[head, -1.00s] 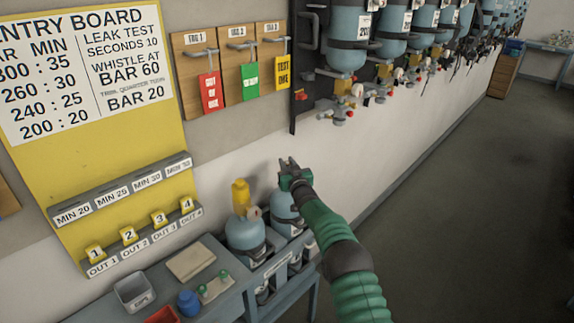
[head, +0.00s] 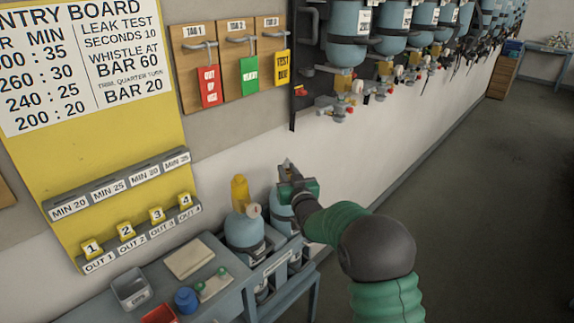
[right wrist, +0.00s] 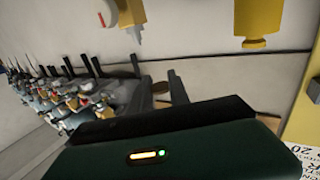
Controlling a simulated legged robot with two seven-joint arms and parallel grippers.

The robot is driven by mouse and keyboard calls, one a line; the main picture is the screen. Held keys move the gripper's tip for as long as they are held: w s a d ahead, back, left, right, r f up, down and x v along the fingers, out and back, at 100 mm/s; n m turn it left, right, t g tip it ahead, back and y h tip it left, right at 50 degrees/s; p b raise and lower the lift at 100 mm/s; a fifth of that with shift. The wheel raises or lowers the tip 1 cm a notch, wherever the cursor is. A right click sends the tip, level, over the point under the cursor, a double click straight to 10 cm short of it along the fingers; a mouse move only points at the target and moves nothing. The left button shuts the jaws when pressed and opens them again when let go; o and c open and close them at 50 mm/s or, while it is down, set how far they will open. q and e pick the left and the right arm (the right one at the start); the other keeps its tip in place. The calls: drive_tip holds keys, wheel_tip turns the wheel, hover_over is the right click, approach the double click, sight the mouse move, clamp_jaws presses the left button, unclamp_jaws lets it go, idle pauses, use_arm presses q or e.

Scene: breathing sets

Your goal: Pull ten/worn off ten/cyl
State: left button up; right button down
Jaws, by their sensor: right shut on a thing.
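My right gripper (head: 287,174) is above the bench, over the rear blue cylinder (head: 281,208), whose top is largely hidden behind it. In the right wrist view its two dark fingers (right wrist: 158,82) are shut on a small brownish piece (right wrist: 161,88), seen only in part; I cannot tell its shape. A yellow fitting with a pale tip (right wrist: 131,14) shows at the top of that view, apart from the fingers. The front blue cylinder (head: 245,232) stands upright beside it with a yellow top (head: 240,193). No readable label tells which is ten. My left gripper is out of view.
The bench (head: 222,304) holds a grey bin (head: 131,289), a blue jar (head: 186,300) and a beige pad (head: 190,259). Racked cylinders (head: 348,40) line the wall behind. The yellow entry board (head: 95,185) is at left. The floor (head: 470,190) at right is clear.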

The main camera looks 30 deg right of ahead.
drive_tip(key=shift+s+a+r, duration=0.15)
drive_tip(key=shift+s+a, duration=0.25)
drive_tip(key=shift+s, duration=0.25)
wheel_tip(320, 180, up, 4)
drive_tip(key=shift+f+p, duration=0.1)
drive_tip(key=shift+p, duration=0.9)
